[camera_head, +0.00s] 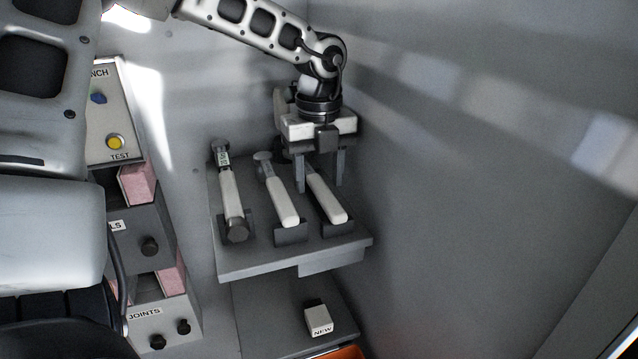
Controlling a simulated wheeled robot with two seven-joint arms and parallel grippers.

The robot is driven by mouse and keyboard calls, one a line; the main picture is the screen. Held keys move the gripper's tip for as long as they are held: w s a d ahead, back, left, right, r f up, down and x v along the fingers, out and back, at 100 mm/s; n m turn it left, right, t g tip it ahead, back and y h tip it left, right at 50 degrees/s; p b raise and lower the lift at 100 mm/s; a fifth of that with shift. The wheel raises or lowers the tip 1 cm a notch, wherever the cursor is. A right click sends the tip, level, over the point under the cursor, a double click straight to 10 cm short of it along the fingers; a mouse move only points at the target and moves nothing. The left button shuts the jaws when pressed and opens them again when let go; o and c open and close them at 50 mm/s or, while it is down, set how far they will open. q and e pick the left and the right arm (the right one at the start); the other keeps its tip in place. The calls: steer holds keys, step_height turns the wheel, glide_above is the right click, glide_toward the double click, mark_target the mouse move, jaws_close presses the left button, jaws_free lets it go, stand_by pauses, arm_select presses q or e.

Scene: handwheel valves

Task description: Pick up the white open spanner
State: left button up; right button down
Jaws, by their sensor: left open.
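Three white-handled tools lie side by side in holders on a grey shelf (240,264). The right tool (327,202) lies under my left gripper (320,180), and its head end is largely hidden behind the gripper. The middle tool (279,197) has a grey head at its far end. The left tool (231,198) has a label near its far end and a dark knob at its near end. I cannot tell for certain which one is the open spanner. My left gripper is open and points down, its fingers either side of the right tool's handle. Contact cannot be told.
A grey wall stands close right of the shelf. Below the shelf, a white box labelled NEW (319,320) sits on a lower surface.

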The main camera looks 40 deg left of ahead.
mark_target(314, 183)
arm_select(q)
steer(key=shift+f, duration=0.2)
arm_select(e)
steer(key=shift+w, duration=0.1)
arm_select(q)
jaws_close()
arm_select(e)
steer(key=shift+r, duration=0.1)
arm_select(q)
steer(key=shift+r, duration=0.15)
arm_select(e)
steer(key=shift+w, duration=0.1)
